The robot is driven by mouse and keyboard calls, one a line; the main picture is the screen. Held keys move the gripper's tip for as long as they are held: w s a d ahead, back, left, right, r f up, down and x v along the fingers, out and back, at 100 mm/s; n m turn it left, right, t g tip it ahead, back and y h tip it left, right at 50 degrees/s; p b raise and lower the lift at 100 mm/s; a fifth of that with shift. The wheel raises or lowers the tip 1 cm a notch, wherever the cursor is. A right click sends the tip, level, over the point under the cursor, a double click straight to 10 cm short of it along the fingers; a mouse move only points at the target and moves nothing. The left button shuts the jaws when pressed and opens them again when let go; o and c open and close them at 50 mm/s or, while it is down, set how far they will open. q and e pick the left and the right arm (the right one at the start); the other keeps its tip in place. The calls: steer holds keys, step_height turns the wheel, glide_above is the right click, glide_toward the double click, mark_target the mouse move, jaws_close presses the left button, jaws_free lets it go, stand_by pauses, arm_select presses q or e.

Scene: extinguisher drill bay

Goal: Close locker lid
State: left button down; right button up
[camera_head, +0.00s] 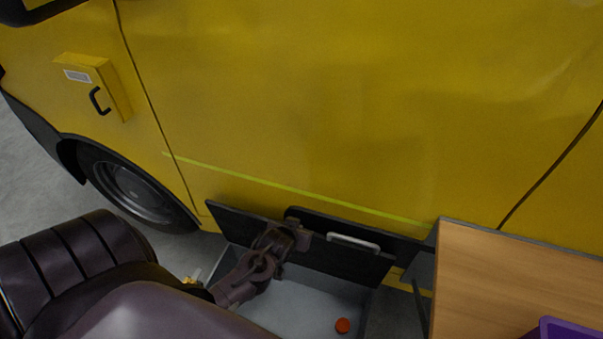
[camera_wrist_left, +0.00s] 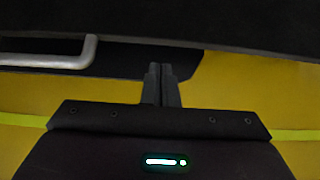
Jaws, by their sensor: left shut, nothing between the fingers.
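The locker (camera_head: 310,302) is an open box with a pale grey inside, low in front of the yellow vehicle. Its dark lid (camera_head: 335,266) stands raised at the back, with a grey bar handle (camera_head: 353,243). The lid (camera_wrist_left: 120,60) and its handle (camera_wrist_left: 50,59) also show in the left wrist view, the handle left of the fingers. My left gripper (camera_head: 303,241) is at the lid, just left of the handle. Its fingers (camera_wrist_left: 162,85) are together and empty, overlapping the lid in view; I cannot tell whether they touch it. My right gripper is out of view.
A red-orange round object (camera_head: 342,325) lies inside the locker. A wooden table (camera_head: 500,275) with a purple container (camera_head: 570,328) stands close on the right. The yellow vehicle (camera_head: 330,110) walls off the back. A small yellow object (camera_head: 191,281) is at the locker's left.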

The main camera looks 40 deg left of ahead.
arm_select(q)
steer(key=x, duration=0.4)
steer(key=shift+w+f, duration=0.1)
steer(key=shift+w, duration=0.05)
steer(key=shift+w+a+f, duration=0.1)
steer(key=shift+w+f, duration=0.3)
steer(key=shift+f, duration=0.1)
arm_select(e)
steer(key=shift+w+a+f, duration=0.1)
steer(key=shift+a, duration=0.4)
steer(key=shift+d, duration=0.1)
